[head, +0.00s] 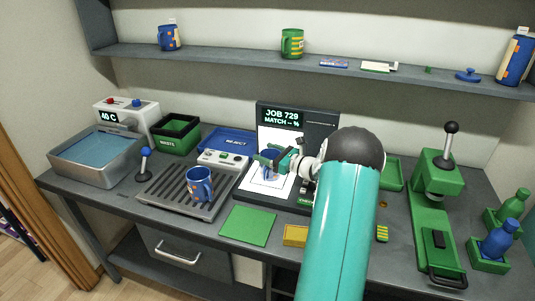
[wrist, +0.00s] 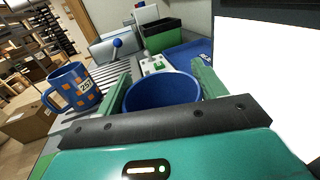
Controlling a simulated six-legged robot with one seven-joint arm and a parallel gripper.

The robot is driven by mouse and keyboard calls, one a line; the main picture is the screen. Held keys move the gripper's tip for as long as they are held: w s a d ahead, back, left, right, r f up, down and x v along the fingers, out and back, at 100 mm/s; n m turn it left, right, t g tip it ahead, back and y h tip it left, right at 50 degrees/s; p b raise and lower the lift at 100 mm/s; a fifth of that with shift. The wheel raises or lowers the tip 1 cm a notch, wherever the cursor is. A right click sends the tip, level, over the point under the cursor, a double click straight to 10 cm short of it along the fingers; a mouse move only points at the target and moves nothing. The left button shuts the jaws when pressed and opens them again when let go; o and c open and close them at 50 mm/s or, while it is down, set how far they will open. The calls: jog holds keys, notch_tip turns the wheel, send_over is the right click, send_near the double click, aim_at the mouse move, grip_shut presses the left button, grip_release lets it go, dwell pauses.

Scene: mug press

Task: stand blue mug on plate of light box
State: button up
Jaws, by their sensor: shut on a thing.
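My gripper (head: 279,159) is shut on a blue mug (head: 268,163) in front of the light box's upright white panel (head: 283,139). In the wrist view the green fingers (wrist: 162,80) lie on either side of the held blue mug (wrist: 163,92), whose open rim shows. The light box's white plate (head: 262,188) lies below the mug; I cannot tell whether the mug touches it. A second blue mug with orange patches (head: 199,184) stands upright on the grey slatted rack (head: 166,196); it also shows in the wrist view (wrist: 72,88).
A blue reject tray (head: 228,142) and a small button panel (head: 222,159) lie left of the light box. A water basin (head: 98,158) and a waste bin (head: 178,133) stand further left. A green press (head: 437,190) stands right. A green mat (head: 248,226) lies in front.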

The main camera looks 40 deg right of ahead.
jog(key=shift+f, duration=0.1)
jog(key=o, duration=1.6)
jog(key=shift+c, duration=0.2)
